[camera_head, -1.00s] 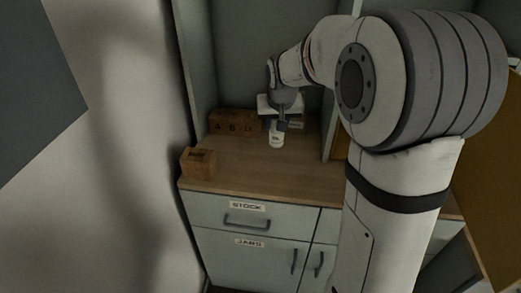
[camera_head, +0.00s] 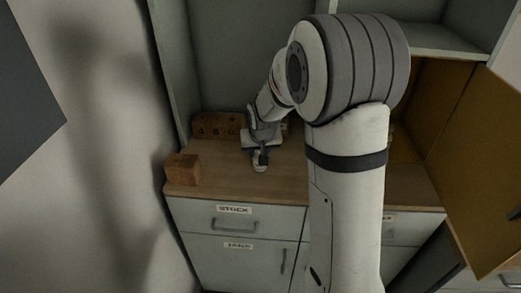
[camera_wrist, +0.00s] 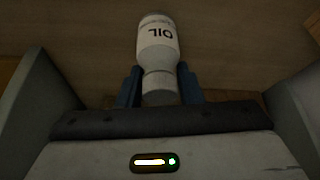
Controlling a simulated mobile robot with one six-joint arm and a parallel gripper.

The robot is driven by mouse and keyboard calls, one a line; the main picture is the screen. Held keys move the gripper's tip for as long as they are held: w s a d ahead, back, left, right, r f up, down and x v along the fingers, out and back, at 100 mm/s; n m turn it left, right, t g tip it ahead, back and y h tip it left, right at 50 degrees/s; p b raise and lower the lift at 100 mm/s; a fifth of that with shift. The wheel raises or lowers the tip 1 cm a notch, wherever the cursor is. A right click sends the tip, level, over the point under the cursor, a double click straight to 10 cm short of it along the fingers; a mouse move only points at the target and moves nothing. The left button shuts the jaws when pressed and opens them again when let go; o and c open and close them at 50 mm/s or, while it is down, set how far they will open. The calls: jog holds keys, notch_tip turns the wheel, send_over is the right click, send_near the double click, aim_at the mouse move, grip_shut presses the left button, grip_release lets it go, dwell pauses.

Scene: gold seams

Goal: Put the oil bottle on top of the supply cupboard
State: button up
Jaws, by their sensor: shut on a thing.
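The oil bottle is white with "OIL" on its label, upside down in the wrist view (camera_wrist: 158,45). My gripper (camera_wrist: 159,86) is shut on it, with a blue finger on each side of its narrow part. In the head view my gripper (camera_head: 261,156) holds the bottle (camera_head: 260,167) low over the wooden top (camera_head: 225,175) of a pale cabinet; I cannot tell whether the bottle touches it. The cabinet (camera_head: 190,250) has labels "STOCK" and "JARS". No label reads as supply cupboard.
A wooden block (camera_head: 183,169) sits at the worktop's left front corner. A wooden box with markings (camera_head: 217,125) stands at the back. A brown door (camera_head: 475,170) stands open at the right. My arm hides the middle. The worktop between block and bottle is clear.

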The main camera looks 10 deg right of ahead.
jog(key=o, duration=1.1)
jog(key=shift+c, duration=0.2)
jog(key=v, duration=1.1)
jog(key=s+n+g, duration=0.1)
jog(key=s+g, duration=0.1)
jog(key=s, duration=2.2)
jog(key=shift+d+f+b, duration=0.2)
jog(key=shift+d+b, duration=0.1)
jog(key=shift+d, duration=0.05)
